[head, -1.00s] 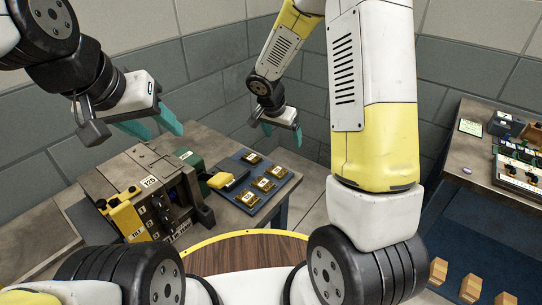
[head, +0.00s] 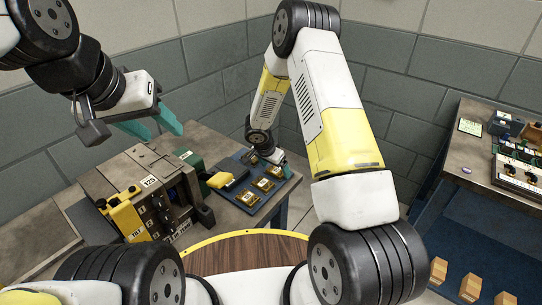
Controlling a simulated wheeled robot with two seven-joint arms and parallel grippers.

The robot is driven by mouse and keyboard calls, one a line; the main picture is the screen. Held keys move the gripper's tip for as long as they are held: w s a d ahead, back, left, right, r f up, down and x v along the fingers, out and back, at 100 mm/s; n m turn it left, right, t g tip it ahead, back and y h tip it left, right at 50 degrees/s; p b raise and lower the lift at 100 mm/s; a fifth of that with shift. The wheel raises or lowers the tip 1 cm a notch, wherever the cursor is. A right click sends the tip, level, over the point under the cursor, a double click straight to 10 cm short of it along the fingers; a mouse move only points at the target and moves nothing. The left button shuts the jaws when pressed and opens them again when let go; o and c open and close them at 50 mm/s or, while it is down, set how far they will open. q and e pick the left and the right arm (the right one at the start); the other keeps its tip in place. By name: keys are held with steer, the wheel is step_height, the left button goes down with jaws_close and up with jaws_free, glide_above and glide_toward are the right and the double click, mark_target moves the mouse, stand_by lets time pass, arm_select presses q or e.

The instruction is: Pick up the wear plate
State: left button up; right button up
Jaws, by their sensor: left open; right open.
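Several small brass-coloured plates lie on a blue mat (head: 232,165) on the left bench; I take these as wear plates, such as the one in the middle (head: 264,184) and the near one (head: 248,198). Which one the task means I cannot tell. My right gripper (head: 280,166) is open, low over the far right part of the mat, and partly hides the plates there. Whether it touches one is too small to tell. My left gripper (head: 152,126) is open and empty, its teal fingers above the mould block (head: 150,180).
A yellow block (head: 221,180) sits left of the plates, and a yellow bar (head: 124,217) is at the mould block's front. A round wooden top (head: 250,250) with a yellow rim is nearest. A second bench (head: 465,150) with boxes stands right. Walls close in behind.

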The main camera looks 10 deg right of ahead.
steer(key=shift+w+d+f, duration=0.1)
steer(key=shift+w+f, duration=0.05)
steer(key=shift+f, duration=0.2)
steer(key=shift+r, duration=0.1)
jaws_close()
